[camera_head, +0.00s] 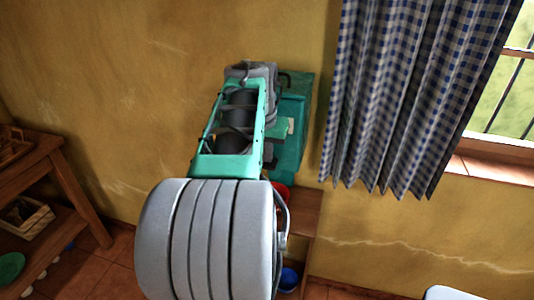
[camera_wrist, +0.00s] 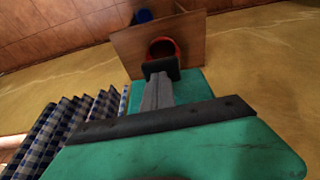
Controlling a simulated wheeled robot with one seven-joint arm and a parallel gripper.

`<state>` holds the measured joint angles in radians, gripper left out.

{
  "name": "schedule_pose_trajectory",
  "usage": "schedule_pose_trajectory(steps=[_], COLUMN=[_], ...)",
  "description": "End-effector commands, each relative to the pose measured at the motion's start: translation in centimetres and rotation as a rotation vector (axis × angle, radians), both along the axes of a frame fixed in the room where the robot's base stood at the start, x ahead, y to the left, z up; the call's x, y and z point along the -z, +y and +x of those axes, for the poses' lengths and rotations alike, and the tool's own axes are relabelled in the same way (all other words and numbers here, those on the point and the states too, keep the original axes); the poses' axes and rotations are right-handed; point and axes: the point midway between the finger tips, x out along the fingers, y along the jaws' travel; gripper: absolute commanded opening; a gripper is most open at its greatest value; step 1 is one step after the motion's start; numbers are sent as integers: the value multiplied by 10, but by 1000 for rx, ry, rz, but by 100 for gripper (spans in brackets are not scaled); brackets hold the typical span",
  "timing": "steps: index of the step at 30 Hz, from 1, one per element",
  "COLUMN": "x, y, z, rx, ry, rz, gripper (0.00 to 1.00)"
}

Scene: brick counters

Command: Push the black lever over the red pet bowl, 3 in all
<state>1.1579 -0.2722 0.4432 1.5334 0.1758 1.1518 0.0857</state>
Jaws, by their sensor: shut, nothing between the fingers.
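The teal dispenser (camera_head: 294,136) is on the yellow wall, partly hidden behind my arm in the head view. Its teal face also shows behind my fingers in the wrist view (camera_wrist: 192,86). My gripper (camera_wrist: 158,80) is shut and empty, its grey fingers together and pointing towards the bowl. A black piece, apparently the lever (camera_wrist: 161,67), is at the finger ends; I cannot tell whether they touch. The red pet bowl (camera_wrist: 163,42) is just beyond it, on a wooden stand, and a sliver shows in the head view (camera_head: 281,188). My fingertips are hidden in the head view.
The wooden stand (camera_head: 304,206) has a blue bowl (camera_head: 289,279) below. A checked curtain (camera_head: 400,100) hangs close to the right of the dispenser. A wooden shelf (camera_head: 30,150) with crates stands at left. The wall between shelf and dispenser is bare.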

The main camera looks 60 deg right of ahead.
Motion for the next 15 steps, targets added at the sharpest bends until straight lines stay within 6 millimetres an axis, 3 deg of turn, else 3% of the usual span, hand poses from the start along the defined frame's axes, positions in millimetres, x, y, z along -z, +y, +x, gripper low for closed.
schedule_pose_trajectory(steps=[4,10,15], x=[6,38,38], y=[0,0,0], z=[0,0,0], rx=[0,0,1], ry=[0,1,3], rz=[1,1,4], gripper=[0,0,0])
